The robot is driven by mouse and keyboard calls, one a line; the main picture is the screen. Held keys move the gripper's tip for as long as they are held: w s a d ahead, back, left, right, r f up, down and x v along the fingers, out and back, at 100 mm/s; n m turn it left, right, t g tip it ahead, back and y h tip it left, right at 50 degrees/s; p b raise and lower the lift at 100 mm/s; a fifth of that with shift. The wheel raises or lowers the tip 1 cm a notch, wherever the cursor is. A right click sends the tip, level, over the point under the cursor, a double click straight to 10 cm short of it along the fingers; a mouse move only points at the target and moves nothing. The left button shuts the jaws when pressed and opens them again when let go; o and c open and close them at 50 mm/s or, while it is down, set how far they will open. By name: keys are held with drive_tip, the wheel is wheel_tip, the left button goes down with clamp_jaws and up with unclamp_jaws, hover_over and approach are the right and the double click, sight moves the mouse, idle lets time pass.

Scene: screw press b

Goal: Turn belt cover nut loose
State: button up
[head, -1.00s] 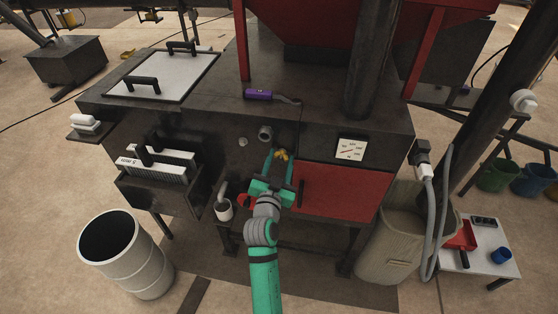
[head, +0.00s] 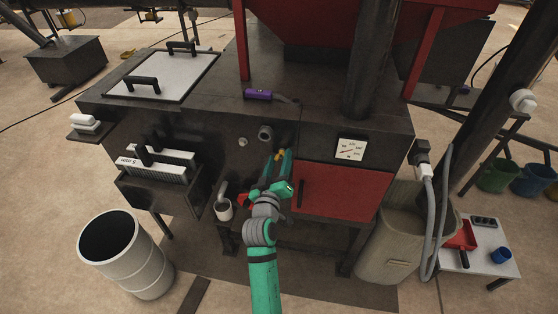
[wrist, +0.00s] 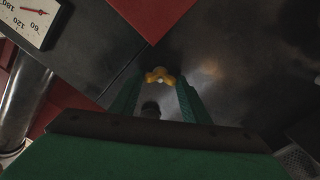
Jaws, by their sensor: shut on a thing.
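The belt cover nut (wrist: 160,76) is a small yellow wing nut with a pale centre, on the dark front face of the press. In the head view my gripper (head: 278,160) reaches the front face just left of the red panel (head: 342,191), twisted to one side. The fingers largely hide the nut there.
A short pipe stub (head: 265,133) sticks out just above left of my gripper. A dial gauge (head: 351,149) is above the red panel. A white barrel (head: 126,256) and a beige bin (head: 391,235) flank the front.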

drive_tip(key=shift+a+n, duration=0.1)
drive_tip(key=shift+n, duration=1.2)
drive_tip(key=o, duration=1)
drive_tip(key=shift+o, duration=0.2)
drive_tip(key=s+a, duration=0.1)
drive_tip(key=s, duration=0.9)
drive_tip(key=shift+s+a, duration=0.25)
drive_tip(key=shift+a, duration=0.15)
drive_tip(key=shift+w, duration=0.15)
